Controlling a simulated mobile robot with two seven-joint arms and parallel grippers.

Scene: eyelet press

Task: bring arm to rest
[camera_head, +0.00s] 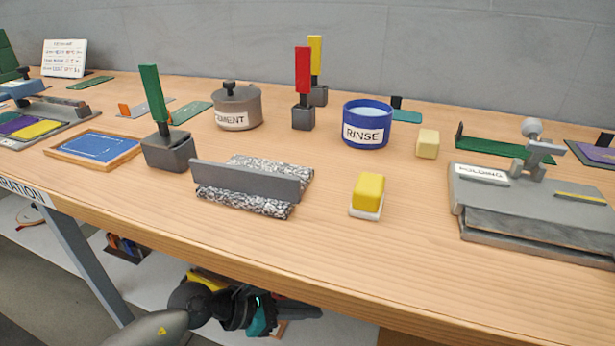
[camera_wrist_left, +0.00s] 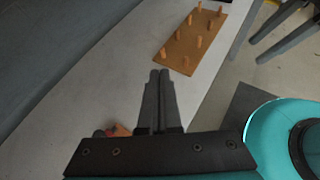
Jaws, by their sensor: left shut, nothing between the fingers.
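My left gripper (camera_head: 298,312) is below the front edge of the workbench, in front of the lower shelf. In the left wrist view its two fingers (camera_wrist_left: 160,80) are together, with nothing held between them. My left arm comes in from the bottom left of the head view and lies under the level of the tabletop. The gripper looks clear of the bench edge in the head view. My right gripper does not show in either view.
The wooden workbench (camera_head: 330,265) carries a folding press (camera_head: 525,225), a yellow block (camera_head: 369,188), a blue rinse pot (camera_head: 366,130) and a cement pot (camera_head: 238,105). Below, the pale shelf (camera_wrist_left: 60,125) holds a pegged wooden board (camera_wrist_left: 190,45). A bench leg (camera_head: 85,265) stands at left.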

